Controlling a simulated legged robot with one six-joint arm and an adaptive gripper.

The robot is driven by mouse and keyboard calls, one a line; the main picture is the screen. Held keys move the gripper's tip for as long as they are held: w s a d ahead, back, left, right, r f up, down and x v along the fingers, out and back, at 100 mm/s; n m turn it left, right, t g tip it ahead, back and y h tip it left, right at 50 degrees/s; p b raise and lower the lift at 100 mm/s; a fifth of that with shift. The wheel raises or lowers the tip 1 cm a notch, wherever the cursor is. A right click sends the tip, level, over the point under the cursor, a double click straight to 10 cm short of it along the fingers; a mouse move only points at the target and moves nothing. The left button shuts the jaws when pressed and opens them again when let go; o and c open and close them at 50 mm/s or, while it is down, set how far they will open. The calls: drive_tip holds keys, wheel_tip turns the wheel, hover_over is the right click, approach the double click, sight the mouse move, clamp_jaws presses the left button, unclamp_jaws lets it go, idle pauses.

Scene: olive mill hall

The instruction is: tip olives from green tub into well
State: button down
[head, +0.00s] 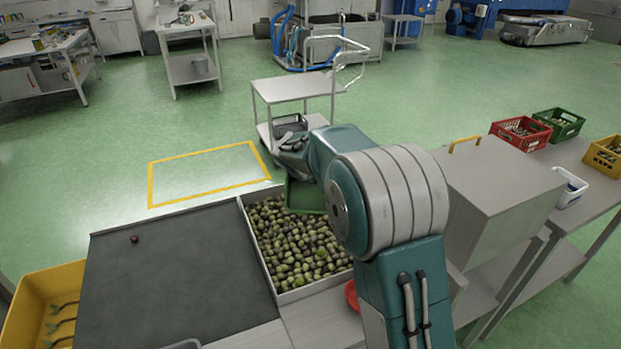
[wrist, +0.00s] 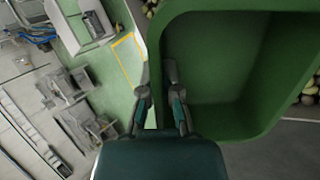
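The green tub (head: 305,197) hangs over the far side of the well, partly hidden behind my arm in the head view. The well (head: 287,297) is a pale-rimmed bin holding many green and dark olives (head: 290,245). My gripper (wrist: 157,88) is shut on the tub's rim, with one finger outside the wall and one inside. In the wrist view the tub (wrist: 215,60) looks tilted, and the inside that shows is bare green. Part of its inside is out of view. Some olives (wrist: 309,90) show past the tub's edge.
A dark flat surface (head: 180,280) lies left of the well, with one dark olive (head: 135,239) on it. A yellow bin (head: 30,310) stands at the far left. A grey box (head: 495,195) and crates are on the right. A trolley (head: 292,88) stands behind.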

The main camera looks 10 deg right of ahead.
wheel_tip(320, 180, up, 2)
drive_tip(key=g+y, duration=0.1)
drive_tip(key=g, duration=0.5)
drive_tip(key=shift+w+r+n+g+y, duration=0.1)
drive_tip(key=shift+r+n+g+y, duration=0.1)
drive_tip(key=shift+n+g+y, duration=0.15)
drive_tip(key=shift+r+g, duration=0.2)
drive_tip(key=shift+g, duration=0.15)
